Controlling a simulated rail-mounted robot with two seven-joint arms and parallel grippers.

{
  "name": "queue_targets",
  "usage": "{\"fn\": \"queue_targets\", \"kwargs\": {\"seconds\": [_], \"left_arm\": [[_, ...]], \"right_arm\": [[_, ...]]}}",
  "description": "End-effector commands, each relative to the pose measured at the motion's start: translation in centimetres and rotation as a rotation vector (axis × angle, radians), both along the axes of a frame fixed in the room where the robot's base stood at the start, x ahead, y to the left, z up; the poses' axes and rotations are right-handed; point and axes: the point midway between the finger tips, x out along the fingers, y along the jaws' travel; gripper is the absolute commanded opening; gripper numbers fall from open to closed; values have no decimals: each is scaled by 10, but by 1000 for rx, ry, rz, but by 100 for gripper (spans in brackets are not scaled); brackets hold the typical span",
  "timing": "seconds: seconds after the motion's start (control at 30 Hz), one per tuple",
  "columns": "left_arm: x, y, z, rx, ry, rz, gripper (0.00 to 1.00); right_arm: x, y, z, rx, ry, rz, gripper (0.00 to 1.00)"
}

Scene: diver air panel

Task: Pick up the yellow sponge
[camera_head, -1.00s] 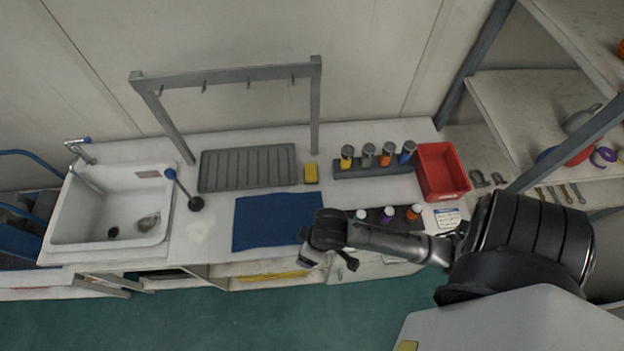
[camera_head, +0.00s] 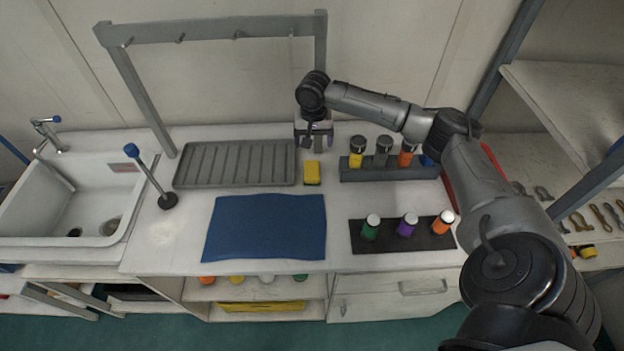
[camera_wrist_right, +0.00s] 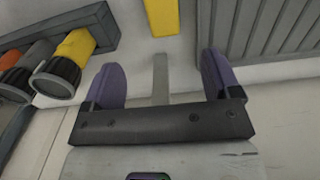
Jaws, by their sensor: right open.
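The yellow sponge (camera_head: 312,172) lies on the counter between the grey ribbed drain tray and the dark bottle rack. In the right wrist view the yellow sponge (camera_wrist_right: 160,15) shows at the top edge, partly cut off, ahead of the gap between the fingers. My right gripper (camera_head: 314,142) hangs with its fingers just behind the sponge in the head view. Its two purple fingers (camera_wrist_right: 162,80) are open, with nothing between them but a grey strip seen beyond. My left gripper is in neither view.
The grey drain tray (camera_head: 236,163) lies left of the sponge. The bottle rack (camera_head: 390,174) stands close on its right. A blue mat (camera_head: 265,226) lies in front. A grey hook frame (camera_head: 140,100) stands behind; a red bin (camera_head: 449,192) is partly hidden by my right arm.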

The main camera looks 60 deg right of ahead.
Motion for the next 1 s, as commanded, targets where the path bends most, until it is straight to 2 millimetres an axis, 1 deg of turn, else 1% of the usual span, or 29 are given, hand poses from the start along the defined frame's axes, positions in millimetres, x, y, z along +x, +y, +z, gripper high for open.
{"fn": "queue_targets", "kwargs": {"seconds": [0.03,0.3,0.4,0.53,0.83,1.0], "left_arm": [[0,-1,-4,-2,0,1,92],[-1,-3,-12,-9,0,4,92],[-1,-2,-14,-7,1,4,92],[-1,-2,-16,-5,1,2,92],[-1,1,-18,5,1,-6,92],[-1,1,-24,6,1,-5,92]], "right_arm": [[0,-2,-7,1,2,-11,83],[0,-3,-52,2,2,-18,83],[0,-3,-65,3,2,-17,83],[0,-3,-76,2,0,-17,83],[1,-2,-87,2,0,-16,83],[2,2,-107,2,1,-15,83]]}}
